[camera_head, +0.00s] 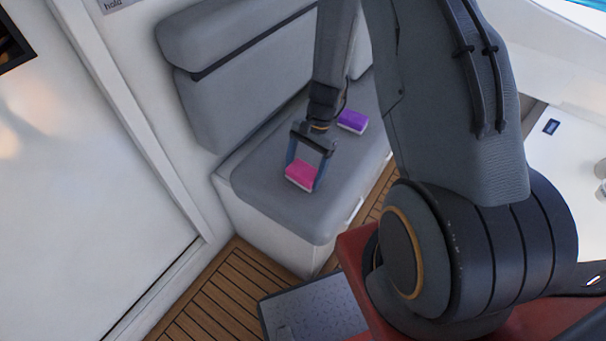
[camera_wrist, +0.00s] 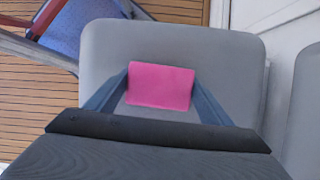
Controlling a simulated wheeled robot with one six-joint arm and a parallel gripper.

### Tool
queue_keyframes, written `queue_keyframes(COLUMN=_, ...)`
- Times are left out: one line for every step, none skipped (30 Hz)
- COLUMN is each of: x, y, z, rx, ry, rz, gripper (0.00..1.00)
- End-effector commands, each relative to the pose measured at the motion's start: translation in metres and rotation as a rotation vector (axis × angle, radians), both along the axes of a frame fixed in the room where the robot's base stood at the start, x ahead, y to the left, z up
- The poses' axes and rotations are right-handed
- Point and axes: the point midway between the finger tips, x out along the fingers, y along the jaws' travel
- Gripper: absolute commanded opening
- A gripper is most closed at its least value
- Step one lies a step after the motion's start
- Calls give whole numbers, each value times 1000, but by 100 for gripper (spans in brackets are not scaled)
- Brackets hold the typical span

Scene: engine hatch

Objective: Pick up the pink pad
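The pink pad (camera_head: 301,174) has a pale underside and is at the grey bench seat, towards its front end. In the wrist view the pad (camera_wrist: 161,86) sits centred between the two blue-grey fingers. My gripper (camera_head: 304,172) reaches down from above with one finger on each side of the pad. In the wrist view the fingertips of my gripper (camera_wrist: 161,74) come right up to the pad's left and right edges, with no clear gap at the tips. I cannot tell whether they press on it, or whether the pad rests on the seat.
A purple pad (camera_head: 353,120) lies farther back on the grey seat (camera_head: 262,190). The seat's backrest (camera_head: 240,60) stands behind to the left. A white wall is at left, and wooden flooring (camera_head: 215,290) lies below the bench. The seat around the pink pad is clear.

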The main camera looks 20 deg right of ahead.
Motion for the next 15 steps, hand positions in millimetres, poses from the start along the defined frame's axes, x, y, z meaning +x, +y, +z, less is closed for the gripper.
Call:
queue_keyframes(x=0, y=0, z=0, rx=0, ry=0, rz=0, gripper=56)
queue_keyframes(x=0, y=0, z=0, rx=0, ry=0, rz=0, gripper=51)
queue_keyframes(x=0, y=0, z=0, rx=0, ry=0, rz=0, gripper=48)
queue_keyframes(x=0, y=0, z=0, rx=0, ry=0, rz=0, gripper=47)
queue_keyframes(x=0, y=0, z=0, rx=0, ry=0, rz=0, gripper=47)
queue_keyframes(x=0, y=0, z=0, rx=0, ry=0, rz=0, gripper=47)
queue_keyframes(x=0, y=0, z=0, rx=0, ry=0, rz=0, gripper=47)
queue_keyframes(x=0, y=0, z=0, rx=0, ry=0, rz=0, gripper=47)
queue_keyframes(x=0, y=0, z=1, rx=0, ry=0, rz=0, gripper=47)
queue_keyframes(x=0, y=0, z=1, rx=0, ry=0, rz=0, gripper=47)
queue_keyframes(x=0, y=0, z=2, rx=0, ry=-1, rz=0, gripper=47)
queue_keyframes(x=1, y=0, z=3, rx=0, ry=-1, rz=0, gripper=47)
queue_keyframes(x=1, y=0, z=4, rx=0, ry=-1, rz=0, gripper=47)
queue_keyframes(x=1, y=0, z=6, rx=0, ry=-1, rz=0, gripper=47)
queue_keyframes(x=1, y=0, z=9, rx=1, ry=-1, rz=-2, gripper=47)
